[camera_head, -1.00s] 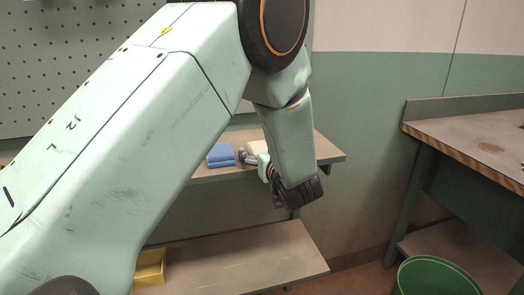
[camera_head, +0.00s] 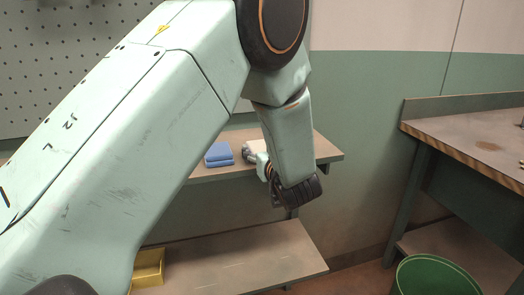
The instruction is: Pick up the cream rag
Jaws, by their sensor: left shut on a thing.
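The cream rag (camera_head: 256,146) lies on the upper shelf (camera_head: 222,171), to the right of a folded blue cloth (camera_head: 219,154). It is mostly hidden behind my left wrist, with only a pale edge showing. My left gripper (camera_head: 250,154) is at the rag, at the near side of it, and is shut on it. The fingertips are small and partly covered by my forearm, so the exact hold is hard to see. I cannot tell whether the rag is clear of the shelf. My right gripper is out of view.
A yellow bin (camera_head: 149,268) stands on the lower shelf (camera_head: 250,255). A wooden-topped workbench (camera_head: 470,135) is on the right, with a green bucket (camera_head: 436,275) in front of it. A pegboard (camera_head: 60,60) is behind my arm. The lower shelf's right part is clear.

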